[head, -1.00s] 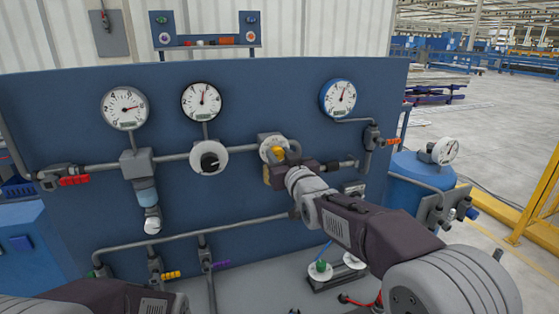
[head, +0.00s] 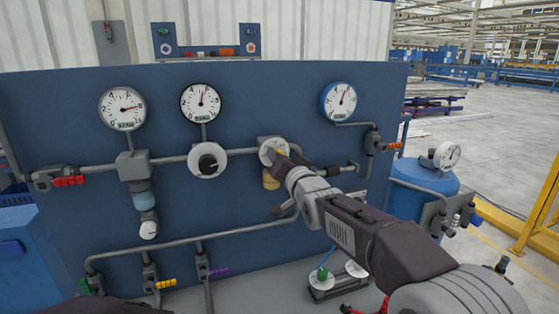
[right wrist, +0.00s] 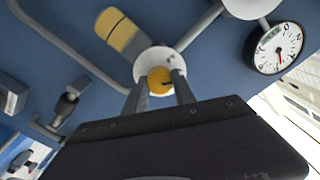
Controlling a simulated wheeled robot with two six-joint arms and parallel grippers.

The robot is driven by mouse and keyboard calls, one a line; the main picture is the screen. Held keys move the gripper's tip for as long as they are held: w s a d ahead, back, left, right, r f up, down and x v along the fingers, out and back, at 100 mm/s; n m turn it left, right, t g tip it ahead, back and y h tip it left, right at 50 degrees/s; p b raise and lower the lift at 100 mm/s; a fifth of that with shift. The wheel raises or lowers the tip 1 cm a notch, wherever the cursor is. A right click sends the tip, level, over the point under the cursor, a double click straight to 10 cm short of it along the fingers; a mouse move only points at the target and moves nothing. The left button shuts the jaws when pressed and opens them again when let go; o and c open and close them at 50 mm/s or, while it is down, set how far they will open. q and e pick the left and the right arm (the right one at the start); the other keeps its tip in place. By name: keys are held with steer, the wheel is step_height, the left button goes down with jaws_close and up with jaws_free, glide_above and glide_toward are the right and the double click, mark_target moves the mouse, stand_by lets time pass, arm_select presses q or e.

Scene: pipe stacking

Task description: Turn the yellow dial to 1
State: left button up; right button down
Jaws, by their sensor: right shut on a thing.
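The yellow dial (right wrist: 158,76) sits on a round white plate (right wrist: 142,66) on the blue panel, between the fingers in the right wrist view. A small dark mark shows on its face; I cannot read the number it is set to. My right gripper (right wrist: 159,92) is shut on the dial, one finger on each side. In the head view the gripper (head: 284,156) covers much of the dial, and the white plate (head: 266,147) shows at its left. My left gripper is out of view; only part of my left arm shows at the bottom left.
A yellow cylinder (head: 271,181) hangs just below the dial. A black dial on a white plate (head: 200,168) is to the left on the same pipe. A blue-rimmed gauge (head: 341,101) is above right. A blue tank (head: 413,180) stands right of my right arm.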

steer(key=shift+r, duration=0.15)
stand_by(0.3)
steer(key=c, duration=1)
jaws_free()
steer(key=shift+c, duration=0.2)
steer(key=shift+s, duration=0.1)
arm_select(q)
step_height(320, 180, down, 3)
steer(key=b, duration=0.2)
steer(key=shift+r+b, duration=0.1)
steer(key=shift+b, duration=0.3)
arm_select(e)
steer(key=v, duration=0.9)
